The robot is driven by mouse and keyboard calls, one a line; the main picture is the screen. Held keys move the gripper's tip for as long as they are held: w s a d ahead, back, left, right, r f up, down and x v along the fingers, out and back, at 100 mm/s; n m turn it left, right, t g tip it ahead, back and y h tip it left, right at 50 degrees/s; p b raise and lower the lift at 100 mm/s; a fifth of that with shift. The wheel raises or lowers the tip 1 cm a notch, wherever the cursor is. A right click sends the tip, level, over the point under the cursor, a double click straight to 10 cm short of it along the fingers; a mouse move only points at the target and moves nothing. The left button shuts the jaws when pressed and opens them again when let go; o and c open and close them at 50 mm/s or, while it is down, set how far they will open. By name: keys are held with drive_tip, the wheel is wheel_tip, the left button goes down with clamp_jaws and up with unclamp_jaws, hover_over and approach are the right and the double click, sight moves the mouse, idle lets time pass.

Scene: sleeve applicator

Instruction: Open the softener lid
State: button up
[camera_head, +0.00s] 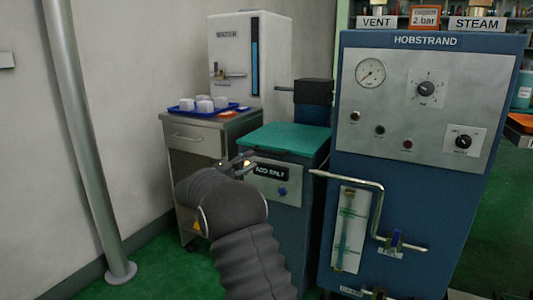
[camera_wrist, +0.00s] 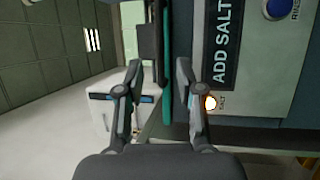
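The softener (camera_head: 273,192) is a blue-grey cabinet with a dark "ADD SALT" panel, a lit orange lamp and a blue button on its front. Its teal lid (camera_head: 285,138) lies flat on top, closed. My gripper (camera_head: 246,159) is at the lid's front left corner. In the wrist view the lid (camera_wrist: 167,50) shows edge-on as a teal strip, between the two fingers of my gripper (camera_wrist: 158,68). The fingers are spread, with visible gaps to the strip. The "ADD SALT" panel (camera_wrist: 222,45) is beyond the right finger. My arm hides the lower left of the softener.
A metal cabinet (camera_head: 193,140) with a blue tray (camera_head: 188,108) of white cups stands left of the softener. A white water tank (camera_head: 235,50) is behind. The large blue Hobstrand machine (camera_head: 425,110) stands close on the right, its bent pipe (camera_head: 350,181) projecting forward.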

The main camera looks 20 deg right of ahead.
sight(266, 152)
drive_tip(key=x, duration=0.8)
clamp_jaws()
